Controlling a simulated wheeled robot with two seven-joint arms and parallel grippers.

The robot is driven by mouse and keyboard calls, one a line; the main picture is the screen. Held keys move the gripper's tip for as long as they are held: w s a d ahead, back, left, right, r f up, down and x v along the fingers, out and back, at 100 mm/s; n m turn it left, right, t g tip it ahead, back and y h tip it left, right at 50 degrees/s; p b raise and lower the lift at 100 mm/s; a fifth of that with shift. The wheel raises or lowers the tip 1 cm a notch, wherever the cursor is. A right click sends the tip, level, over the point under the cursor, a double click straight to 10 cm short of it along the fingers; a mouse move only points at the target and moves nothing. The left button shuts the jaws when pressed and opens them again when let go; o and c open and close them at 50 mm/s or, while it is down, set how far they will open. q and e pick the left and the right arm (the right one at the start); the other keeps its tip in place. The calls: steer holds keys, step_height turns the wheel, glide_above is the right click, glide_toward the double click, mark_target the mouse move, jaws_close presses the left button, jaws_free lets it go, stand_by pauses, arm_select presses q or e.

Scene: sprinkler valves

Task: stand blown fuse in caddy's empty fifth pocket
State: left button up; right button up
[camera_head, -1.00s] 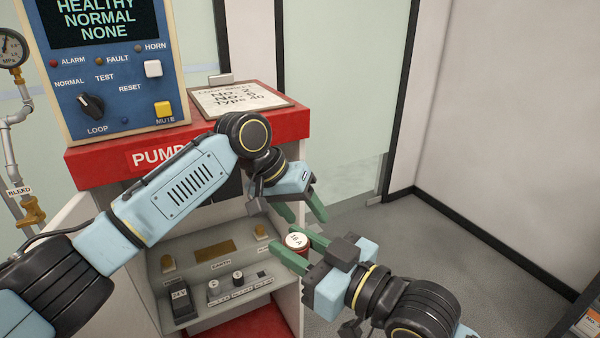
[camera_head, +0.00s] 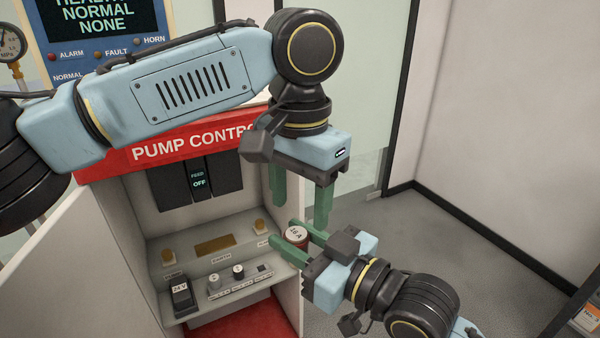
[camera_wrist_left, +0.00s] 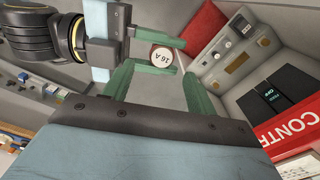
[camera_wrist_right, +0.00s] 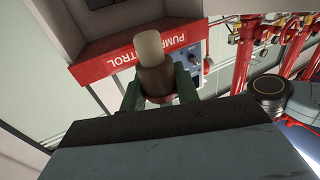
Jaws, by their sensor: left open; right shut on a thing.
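My right gripper (camera_head: 284,232) is shut on a short round brown fuse (camera_head: 296,236) with a white face marked 16 A, held in the air at the cabinet's right edge. The right wrist view shows the fuse's brown body and pale narrower end (camera_wrist_right: 150,50). My left gripper (camera_head: 300,212) is open and empty, fingers pointing down just above the fuse. In the left wrist view the fuse (camera_wrist_left: 160,58) lies between and beyond the left fingers; I cannot tell whether they touch it. I cannot make out the caddy for sure.
A grey strip (camera_head: 240,284) with small knob-like parts and labels sits on the cabinet shelf beside a black 24 V block (camera_head: 182,295). The red PUMP CONTROL top (camera_head: 160,150) is above the open cabinet. Floor to the right (camera_head: 480,270) is clear.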

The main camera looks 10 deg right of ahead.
mark_target(299, 232)
arm_select(q)
step_height(299, 232, down, 8)
steer(key=shift+r, duration=0.25)
steer(key=c, duration=1)
steer(key=shift+c, duration=0.4)
arm_select(e)
steer(key=o, duration=1.1)
steer(key=shift+c, duration=0.2)
